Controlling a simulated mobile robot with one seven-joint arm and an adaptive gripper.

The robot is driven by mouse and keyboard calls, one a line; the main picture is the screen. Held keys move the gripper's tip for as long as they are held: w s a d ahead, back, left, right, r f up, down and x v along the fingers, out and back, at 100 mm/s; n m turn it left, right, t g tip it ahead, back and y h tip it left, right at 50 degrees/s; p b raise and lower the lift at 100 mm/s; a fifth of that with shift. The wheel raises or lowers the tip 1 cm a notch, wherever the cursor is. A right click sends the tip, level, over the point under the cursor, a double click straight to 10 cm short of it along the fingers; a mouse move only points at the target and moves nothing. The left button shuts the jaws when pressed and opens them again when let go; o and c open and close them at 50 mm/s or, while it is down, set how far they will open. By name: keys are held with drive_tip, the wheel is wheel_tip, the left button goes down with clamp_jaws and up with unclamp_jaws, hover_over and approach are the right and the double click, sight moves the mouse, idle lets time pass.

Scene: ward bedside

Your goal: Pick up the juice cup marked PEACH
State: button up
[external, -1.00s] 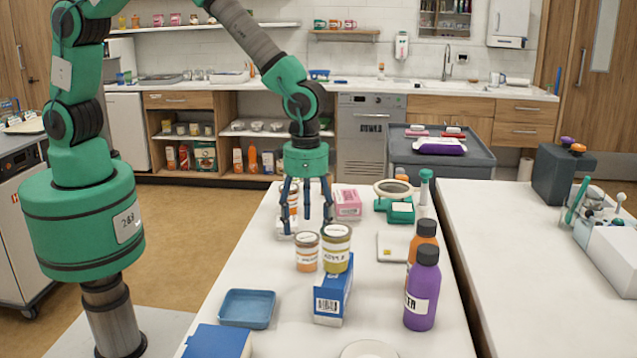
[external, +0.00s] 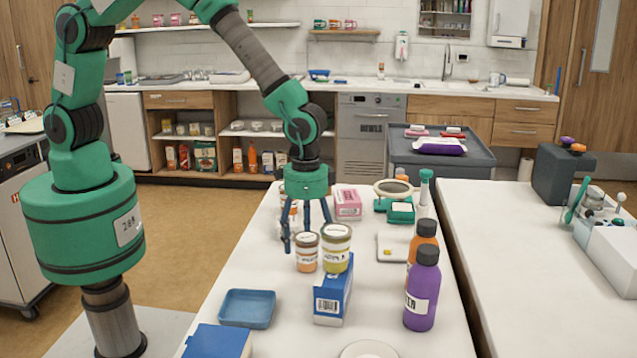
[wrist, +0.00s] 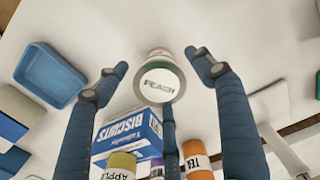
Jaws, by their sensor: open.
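The PEACH juice cup (wrist: 158,82) shows its round white lid in the wrist view, between my fingers and upright. In the external view a short orange cup (external: 307,256), apparently the same one, stands beside the taller yellow APPLE cup (external: 336,254). The APPLE cup also shows at the bottom of the wrist view (wrist: 119,167). My gripper (external: 306,238) points down just behind the orange cup in the external view. Its fingers are spread, with one on each side of the lid and a third below it in the wrist view (wrist: 160,68). I see no finger closed on the cup.
A blue BISCUITS box (external: 332,300) stands close in front of the cups. Orange (external: 425,238) and purple (external: 421,298) bottles stand to the right. A blue tray (external: 247,308) lies front left. A pink box (external: 347,205) and green device (external: 400,211) are behind.

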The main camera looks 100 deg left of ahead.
drive_tip(key=shift+c, duration=0.3)
drive_tip(key=c, duration=1.2)
drive_tip(key=shift+c, duration=0.4)
drive_tip(key=shift+r, duration=0.9)
wheel_tip(320, 180, up, 2)
drive_tip(key=shift+s+r+p, duration=0.1)
drive_tip(key=shift+p, duration=0.35)
drive_tip(key=s+a+r+p, duration=0.1)
drive_tip(key=s+a, duration=0.1)
drive_tip(key=s, duration=1.3)
drive_tip(key=shift+s+a, duration=0.25)
drive_tip(key=shift+s, duration=0.05)
